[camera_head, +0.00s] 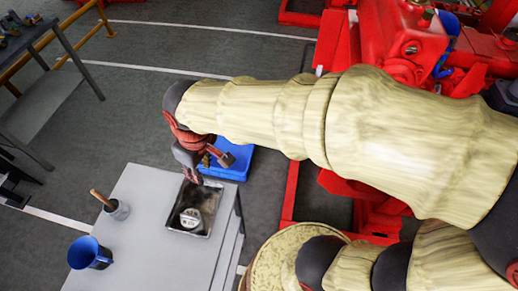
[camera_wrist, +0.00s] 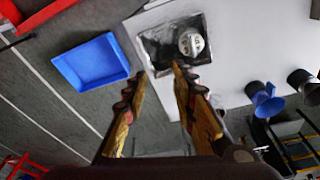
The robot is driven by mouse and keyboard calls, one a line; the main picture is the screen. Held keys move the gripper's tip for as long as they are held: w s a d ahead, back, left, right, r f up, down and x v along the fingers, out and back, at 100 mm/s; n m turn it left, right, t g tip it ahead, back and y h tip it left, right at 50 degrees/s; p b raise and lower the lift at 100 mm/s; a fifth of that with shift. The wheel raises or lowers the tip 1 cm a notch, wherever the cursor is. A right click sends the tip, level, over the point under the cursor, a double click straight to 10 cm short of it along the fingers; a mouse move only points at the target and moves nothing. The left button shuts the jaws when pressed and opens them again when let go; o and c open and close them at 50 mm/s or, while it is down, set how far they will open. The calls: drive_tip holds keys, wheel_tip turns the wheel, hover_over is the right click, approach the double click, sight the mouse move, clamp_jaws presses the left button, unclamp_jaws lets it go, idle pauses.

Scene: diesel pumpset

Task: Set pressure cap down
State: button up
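The pressure cap (camera_head: 190,217), a round silver metal cap, lies in a dark, stained metal tray (camera_head: 171,219) on a light grey table. In the wrist view the cap (camera_wrist: 191,42) shows its marked top and sits in the right part of the tray (camera_wrist: 150,48). My gripper (camera_head: 208,168) is above the tray's far edge, apart from the cap. In the wrist view the fingers of my gripper (camera_wrist: 161,71) are spread with nothing between them. The tips appear near the tray's lower edge, with the cap beyond them.
A blue bin (camera_head: 241,170) stands beside the table, partly behind my gripper. The red pumpset (camera_head: 400,35) is at the upper right.

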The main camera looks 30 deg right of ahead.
drive_tip(key=s+d+r+m+t, duration=0.2)
drive_tip(key=s+d+r+m, duration=0.1)
drive_tip(key=d, duration=0.4)
drive_tip(key=s+d+r+m+t, duration=0.1)
drive_tip(key=s+d+r+m, duration=0.2)
drive_tip(key=s+d+r, duration=0.2)
drive_tip(key=shift+d+r+t+h, duration=0.4)
drive_tip(key=shift+d+r, duration=0.05)
drive_tip(key=shift+d, duration=0.6)
drive_tip(key=shift+d, duration=0.1)
